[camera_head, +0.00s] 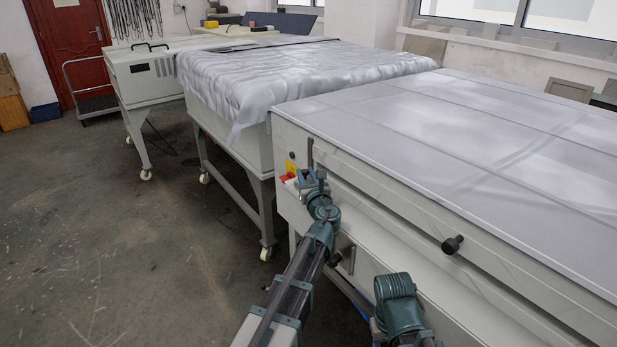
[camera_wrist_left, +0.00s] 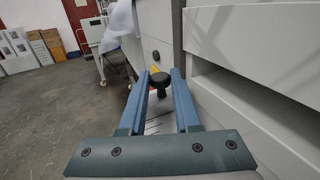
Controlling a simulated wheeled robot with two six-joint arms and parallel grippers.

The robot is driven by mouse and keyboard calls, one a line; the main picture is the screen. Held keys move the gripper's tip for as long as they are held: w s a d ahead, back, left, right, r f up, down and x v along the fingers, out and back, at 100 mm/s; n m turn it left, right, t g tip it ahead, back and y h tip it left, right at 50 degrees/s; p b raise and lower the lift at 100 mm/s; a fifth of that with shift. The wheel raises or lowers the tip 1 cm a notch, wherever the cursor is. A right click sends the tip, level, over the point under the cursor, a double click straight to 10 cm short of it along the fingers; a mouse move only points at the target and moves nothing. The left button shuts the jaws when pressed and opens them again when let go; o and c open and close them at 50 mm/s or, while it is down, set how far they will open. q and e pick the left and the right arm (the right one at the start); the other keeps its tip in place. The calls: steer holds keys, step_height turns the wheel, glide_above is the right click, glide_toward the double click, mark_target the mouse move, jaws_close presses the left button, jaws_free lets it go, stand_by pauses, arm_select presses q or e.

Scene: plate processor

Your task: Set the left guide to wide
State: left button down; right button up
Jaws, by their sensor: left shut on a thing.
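The left guide has a black knob (camera_wrist_left: 160,78), seen between my left gripper's two blue fingers in the left wrist view. My left gripper (camera_wrist_left: 163,74) is shut on this knob. In the head view my left gripper (camera_head: 311,178) is at the left end of the near machine's front, and the knob is hidden behind it. A second black knob (camera_head: 452,244) stands out from the same front, farther right and apart from my gripper. Dark tick lines (camera_wrist_left: 155,120) show on a pale surface below the held knob. My right gripper is not in view.
The near machine (camera_head: 470,130) has a broad grey top. A red switch (camera_head: 288,178) and yellow label are close to my left gripper. A covered table (camera_head: 300,75) stands behind. The floor (camera_head: 100,240) at left is clear.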

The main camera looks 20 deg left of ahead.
arm_select(q)
steer(key=shift+w+a, duration=0.65)
steer(key=shift+a, duration=0.2)
steer(key=c, duration=0.6)
jaws_free()
steer(key=shift+c, duration=0.2)
steer(key=v, duration=1.4)
steer(key=shift+a, duration=0.1)
